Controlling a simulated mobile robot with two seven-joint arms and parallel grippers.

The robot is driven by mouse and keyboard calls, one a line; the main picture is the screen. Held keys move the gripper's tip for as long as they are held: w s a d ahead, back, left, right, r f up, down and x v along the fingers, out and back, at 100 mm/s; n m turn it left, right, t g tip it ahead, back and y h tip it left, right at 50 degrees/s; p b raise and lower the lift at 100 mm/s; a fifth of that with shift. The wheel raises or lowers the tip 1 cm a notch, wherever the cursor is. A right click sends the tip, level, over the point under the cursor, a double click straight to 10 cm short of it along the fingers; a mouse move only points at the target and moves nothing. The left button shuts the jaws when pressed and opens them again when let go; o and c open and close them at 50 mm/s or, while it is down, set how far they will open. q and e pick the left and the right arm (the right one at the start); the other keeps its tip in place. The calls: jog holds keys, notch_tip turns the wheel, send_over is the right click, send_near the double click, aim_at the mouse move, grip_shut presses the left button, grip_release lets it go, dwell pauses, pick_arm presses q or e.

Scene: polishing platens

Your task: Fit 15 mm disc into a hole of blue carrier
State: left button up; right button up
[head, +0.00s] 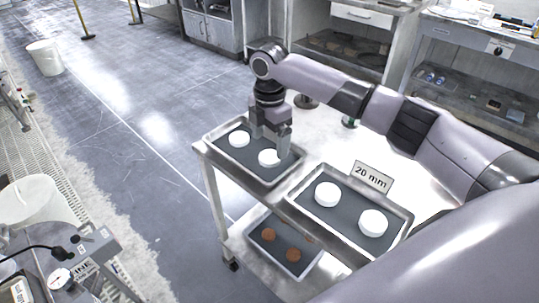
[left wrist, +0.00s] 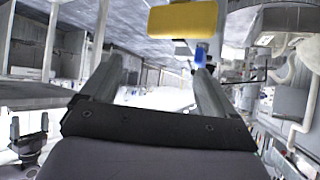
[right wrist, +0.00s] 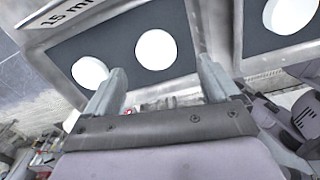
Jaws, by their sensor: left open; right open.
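My right gripper (head: 271,142) is open above the left tray (head: 215,140). Two white discs lie in that tray: one at the far left (head: 239,138) and one (head: 268,158) just under the fingers. In the right wrist view this tray carries a "15 mm" label (right wrist: 68,12). There one disc (right wrist: 156,50) shows between the open fingertips (right wrist: 160,68), and the other disc (right wrist: 89,71) is partly behind the left finger. My left gripper (left wrist: 158,72) is open and empty; the head view does not show it. I see no blue carrier in any view.
A second tray (head: 288,197) labelled "20 mm" (head: 371,176) holds two larger white discs (head: 327,194) (head: 373,222). Both trays stand on a white cart (head: 420,200). A lower-shelf tray (head: 262,230) holds brown discs. A grey machine (head: 85,262) stands at lower left.

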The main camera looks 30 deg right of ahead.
aim_at(268, 157)
jog(key=f, duration=0.4)
jog(key=shift+w+f, duration=0.2)
jog(key=shift+f, duration=0.2)
jog(key=c, duration=1.2)
jog(key=shift+r, duration=0.1)
